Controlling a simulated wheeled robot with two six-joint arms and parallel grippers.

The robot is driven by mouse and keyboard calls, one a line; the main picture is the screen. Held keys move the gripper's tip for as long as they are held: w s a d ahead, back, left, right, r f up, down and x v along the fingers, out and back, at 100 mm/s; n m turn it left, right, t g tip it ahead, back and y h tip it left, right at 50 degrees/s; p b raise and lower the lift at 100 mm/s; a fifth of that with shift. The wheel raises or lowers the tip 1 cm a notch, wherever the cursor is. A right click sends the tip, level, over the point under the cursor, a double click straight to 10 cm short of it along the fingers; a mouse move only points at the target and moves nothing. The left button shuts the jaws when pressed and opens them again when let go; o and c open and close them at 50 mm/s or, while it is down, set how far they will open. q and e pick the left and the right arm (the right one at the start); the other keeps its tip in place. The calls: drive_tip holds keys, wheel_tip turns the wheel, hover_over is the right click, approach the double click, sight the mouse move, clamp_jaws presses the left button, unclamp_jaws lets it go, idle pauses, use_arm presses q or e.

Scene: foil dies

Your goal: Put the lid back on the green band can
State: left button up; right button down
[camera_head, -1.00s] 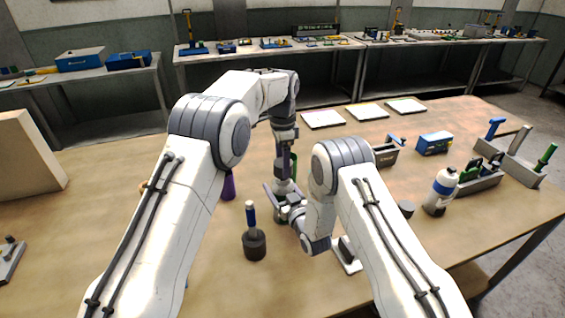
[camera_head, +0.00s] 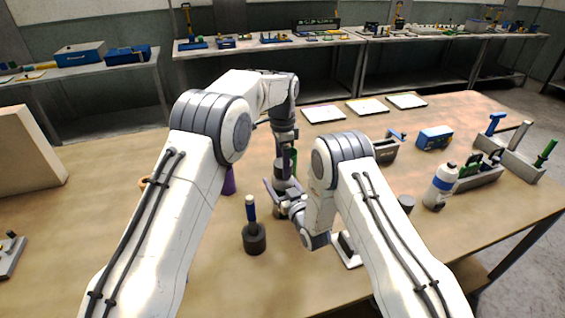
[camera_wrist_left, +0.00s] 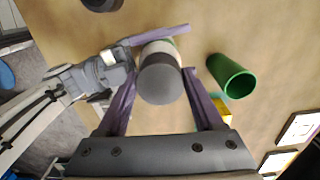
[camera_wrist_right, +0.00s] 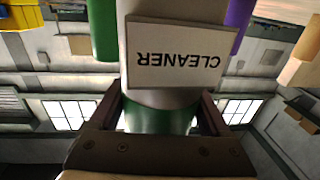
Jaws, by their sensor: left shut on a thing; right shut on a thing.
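The green band can (camera_wrist_right: 158,115) shows in the right wrist view with an upside-down CLEANER label. My right gripper (camera_wrist_right: 160,112) is shut on it from the side. Whether the lid touches the can's rim is hidden. In the head view both grippers meet at the table's middle; the right gripper (camera_head: 282,194) is lower and partly covered.
A green cup (camera_wrist_left: 232,82) stands close beside the can. A purple cup (camera_head: 228,180) and a dark pot with a blue-handled tool (camera_head: 254,238) stand nearby.

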use_arm(q)
drive_tip(key=shift+f, duration=0.55)
drive_tip(key=o, duration=1.3)
wheel_tip(320, 180, up, 12)
use_arm(e)
unclamp_jaws()
